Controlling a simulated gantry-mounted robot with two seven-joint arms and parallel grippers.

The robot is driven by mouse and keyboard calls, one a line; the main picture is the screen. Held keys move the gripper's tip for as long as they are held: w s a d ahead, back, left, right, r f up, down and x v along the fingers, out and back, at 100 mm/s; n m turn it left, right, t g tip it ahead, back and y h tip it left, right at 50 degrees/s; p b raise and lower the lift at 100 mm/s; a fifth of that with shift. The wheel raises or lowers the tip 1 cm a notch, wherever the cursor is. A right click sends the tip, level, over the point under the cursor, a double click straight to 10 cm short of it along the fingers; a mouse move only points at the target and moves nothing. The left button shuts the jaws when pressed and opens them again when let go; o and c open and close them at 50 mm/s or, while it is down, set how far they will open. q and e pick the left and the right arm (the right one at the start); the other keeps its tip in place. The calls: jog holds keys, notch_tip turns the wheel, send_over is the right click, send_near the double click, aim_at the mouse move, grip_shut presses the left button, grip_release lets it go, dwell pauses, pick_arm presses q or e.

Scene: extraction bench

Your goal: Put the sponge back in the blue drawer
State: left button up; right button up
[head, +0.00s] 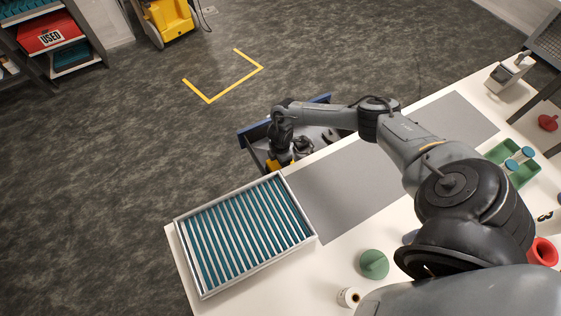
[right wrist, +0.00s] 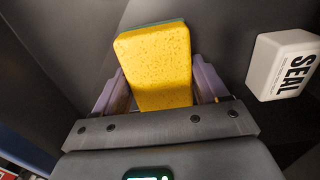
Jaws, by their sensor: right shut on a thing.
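The blue drawer (head: 254,131) stands open at the bench's far edge in the head view, with a dark interior. My right gripper (right wrist: 155,88) is shut on the yellow sponge (right wrist: 157,62), with one finger on each side of it. The sponge has a green layer along its far edge. In the head view a bit of yellow (head: 272,166) shows below my right wrist, over the drawer's near-left part. My wrist hides much of the drawer inside. I cannot tell whether the sponge touches the drawer floor. My left gripper is not in view.
A white block marked SEAL (right wrist: 283,65) lies right of the sponge, apart from it. A framed tray of teal strips (head: 243,236) stands on the bench left of a grey mat (head: 335,190). A green round object (head: 374,263) stands nearer.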

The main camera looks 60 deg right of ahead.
jog(key=shift+d, duration=0.1)
jog(key=o, duration=1)
jog(key=shift+r+p, duration=2.1)
jog(key=shift+r, duration=4.05)
